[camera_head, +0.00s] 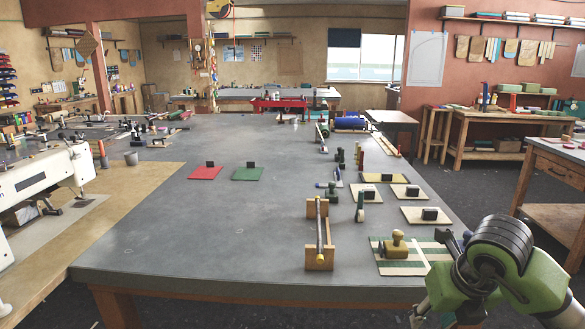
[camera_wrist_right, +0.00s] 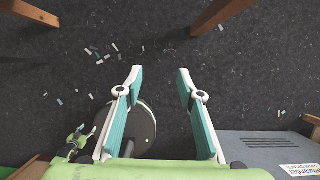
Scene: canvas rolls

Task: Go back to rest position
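My right gripper (camera_wrist_right: 160,71) shows in the right wrist view with its two teal and white fingers spread apart. Nothing is between them; dark floor lies beyond. In the head view my green and black right arm (camera_head: 540,282) is at the lower right, by the near right corner of the grey table (camera_head: 230,240). Its fingertips are hard to make out there. My left gripper cannot be made out in the head view.
Near my right arm, a wooden-handled block (camera_head: 396,245) sits on a striped mat (camera_head: 388,268). A wooden stand (camera_head: 319,262) holds a rod. Red (camera_head: 205,173) and green (camera_head: 247,174) sheets lie mid-table. The table's front left is clear. A white machine (camera_head: 40,185) stands left.

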